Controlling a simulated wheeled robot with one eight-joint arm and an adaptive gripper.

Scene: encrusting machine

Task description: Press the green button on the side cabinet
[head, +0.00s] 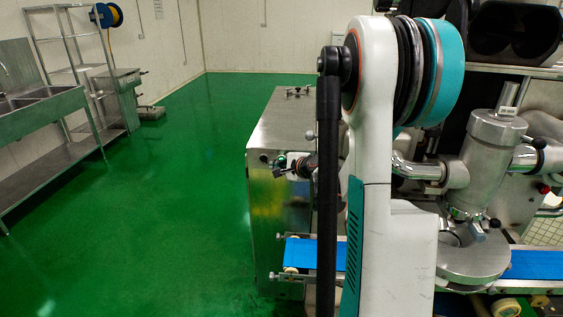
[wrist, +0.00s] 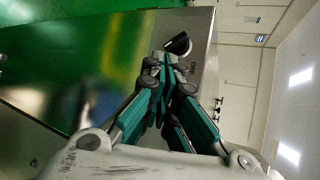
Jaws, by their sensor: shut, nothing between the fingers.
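The side cabinet (head: 275,205) is a brushed steel box left of the machine in the head view. In the wrist view its shiny panel (wrist: 85,95) reflects green and yellow. My gripper (head: 280,168) is at the upper part of the cabinet's front face. It also shows in the wrist view (wrist: 163,62), with its fingers together and empty. A dark round fitting (head: 264,157) sits on the face just left of the gripper. A black part (wrist: 179,43) is close beyond the fingertips. I cannot make out the green button; the fingers may hide it. I cannot tell whether they touch the panel.
A blue conveyor belt (head: 315,253) runs below the gripper. The steel machine head (head: 495,150) stands at right. A sink bench (head: 45,110) and rack are at far left. The green floor (head: 180,190) between them is clear.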

